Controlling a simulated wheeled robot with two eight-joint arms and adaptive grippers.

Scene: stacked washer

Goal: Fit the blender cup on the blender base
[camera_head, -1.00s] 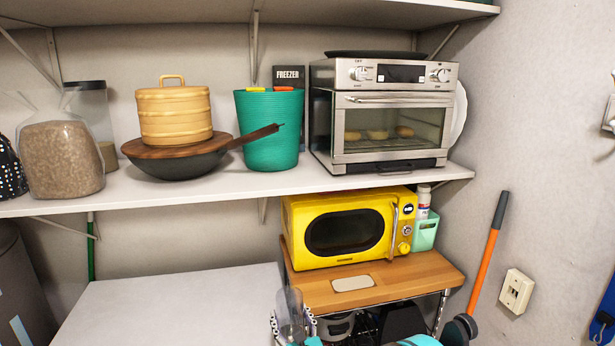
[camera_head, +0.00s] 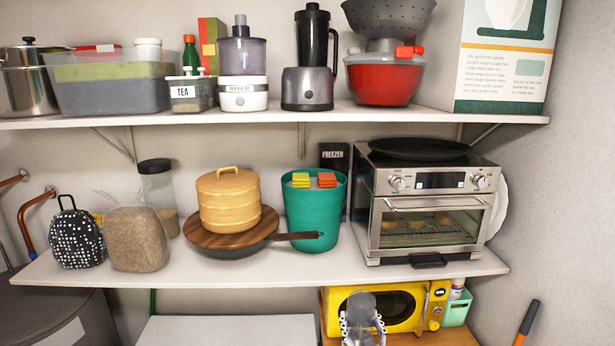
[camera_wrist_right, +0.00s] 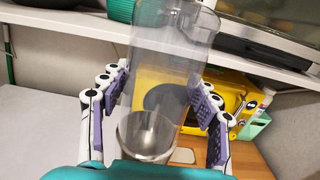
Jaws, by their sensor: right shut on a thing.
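The blender cup (camera_wrist_right: 168,60) is a clear grey cylinder with a shiny metal end, held between the fingers of my right gripper (camera_wrist_right: 160,98). In the head view the cup (camera_head: 362,306) and the right gripper (camera_head: 362,328) show at the bottom edge, in front of the yellow microwave. On the upper shelf stands a blender with a silver base (camera_head: 307,90) and a dark jug on it. A white mixer base (camera_head: 243,95) with a grey bowl stands to its left. I cannot tell which base belongs to the cup. My left gripper is out of view.
The upper shelf (camera_head: 400,114) is crowded, with a red bowl (camera_head: 384,80) beside the blender. The middle shelf (camera_head: 300,268) carries a toaster oven (camera_head: 428,210), a green bin (camera_head: 314,215) and a pan. The yellow microwave (camera_head: 405,305) is below. The lower white surface (camera_head: 225,330) looks clear.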

